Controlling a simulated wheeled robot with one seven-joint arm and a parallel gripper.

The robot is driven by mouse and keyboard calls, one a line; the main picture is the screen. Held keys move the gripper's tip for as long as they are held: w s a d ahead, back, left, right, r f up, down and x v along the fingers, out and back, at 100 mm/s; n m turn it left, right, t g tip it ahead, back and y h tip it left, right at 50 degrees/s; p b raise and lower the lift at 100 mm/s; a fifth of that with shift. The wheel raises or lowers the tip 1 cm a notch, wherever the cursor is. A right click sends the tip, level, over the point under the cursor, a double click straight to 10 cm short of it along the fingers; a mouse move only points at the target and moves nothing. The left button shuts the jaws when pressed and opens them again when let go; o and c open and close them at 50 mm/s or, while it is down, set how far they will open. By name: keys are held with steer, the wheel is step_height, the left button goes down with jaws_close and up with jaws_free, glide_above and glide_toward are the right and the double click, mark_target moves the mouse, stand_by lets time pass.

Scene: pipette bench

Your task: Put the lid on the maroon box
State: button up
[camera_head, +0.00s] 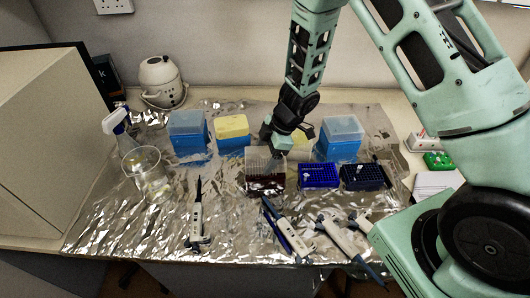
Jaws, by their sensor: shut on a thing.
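The maroon box (267,187) stands near the middle of the foil-covered bench. A clear, see-through lid (259,163) is at its top, roughly lined up with it. I cannot tell whether the lid rests on the box or is held just above it. My gripper (276,152) comes down from above and is shut on the lid near its upper right part. The fingertips are small and partly hidden by the gripper body.
A dark blue rack (319,176) and a darker rack (364,177) stand close on the right. Blue boxes with clear lids (187,132) (341,138) and a yellow-topped box (232,132) stand behind. Pipettes (197,220) lie in front. A glass beaker (148,175) stands left.

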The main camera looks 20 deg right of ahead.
mark_target(266, 161)
steer(key=shift+f, duration=0.35)
stand_by(0.7)
steer(key=shift+f, duration=0.65)
steer(key=shift+f, duration=0.15)
steer(key=shift+f, duration=0.3)
stand_by(0.8)
steer(key=o, duration=0.9)
steer(key=v, duration=1.7)
steer(key=shift+s+d+p, duration=0.1)
steer(key=shift+d+p, duration=0.1)
steer(key=shift+p, duration=0.1)
